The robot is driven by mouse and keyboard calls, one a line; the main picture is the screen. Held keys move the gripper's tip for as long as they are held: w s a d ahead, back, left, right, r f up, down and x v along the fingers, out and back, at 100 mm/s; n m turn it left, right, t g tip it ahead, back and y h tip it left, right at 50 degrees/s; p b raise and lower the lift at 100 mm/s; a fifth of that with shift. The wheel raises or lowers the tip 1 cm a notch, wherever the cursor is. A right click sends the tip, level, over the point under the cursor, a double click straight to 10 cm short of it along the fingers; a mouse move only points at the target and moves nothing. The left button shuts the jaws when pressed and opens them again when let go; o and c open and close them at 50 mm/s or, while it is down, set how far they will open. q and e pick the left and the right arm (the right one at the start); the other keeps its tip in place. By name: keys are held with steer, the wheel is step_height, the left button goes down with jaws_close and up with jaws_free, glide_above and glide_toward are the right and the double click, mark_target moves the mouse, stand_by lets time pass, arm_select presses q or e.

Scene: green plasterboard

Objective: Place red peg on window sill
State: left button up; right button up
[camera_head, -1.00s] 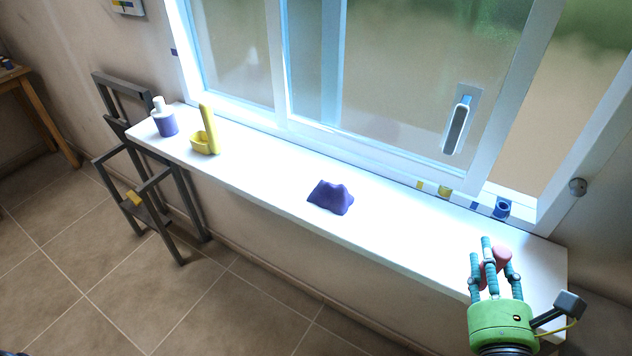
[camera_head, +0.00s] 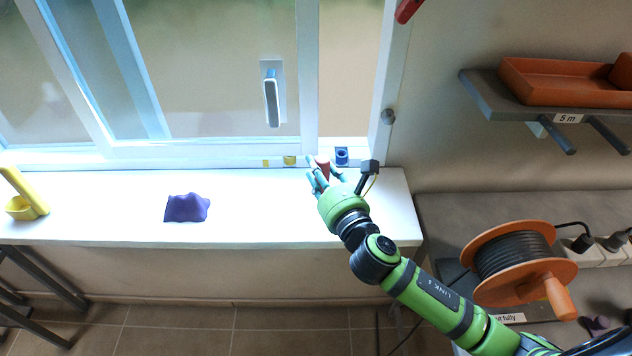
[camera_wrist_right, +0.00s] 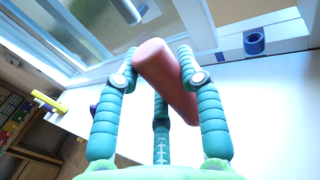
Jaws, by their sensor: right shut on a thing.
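The red peg (camera_wrist_right: 160,72) is a reddish-pink cylinder held between the teal fingers of my right gripper (camera_wrist_right: 160,90) in the right wrist view. In the head view the right gripper (camera_head: 322,180) is over the right part of the white window sill (camera_head: 270,215), with the peg (camera_head: 322,165) partly hidden by the fingers. I cannot tell whether the peg touches the sill. My left gripper is not in view.
A purple cloth-like lump (camera_head: 187,208) and a yellow holder (camera_head: 24,198) stand on the sill to the left. A blue ring-shaped piece (camera_head: 342,156) sits by the window frame near the gripper. An orange cable reel (camera_head: 510,262) is at right. The sill between lump and gripper is clear.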

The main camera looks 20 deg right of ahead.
mark_target(323, 190)
steer(key=shift+w+f, duration=0.45)
steer(key=shift+w, duration=0.2)
step_height(323, 190, down, 4)
steer(key=shift+r+b, duration=0.25)
steer(key=shift+b, duration=0.05)
steer(key=shift+f, duration=0.25)
steer(key=shift+f, duration=0.1)
steer(key=o, duration=1.1)
steer(key=shift+c, duration=0.2)
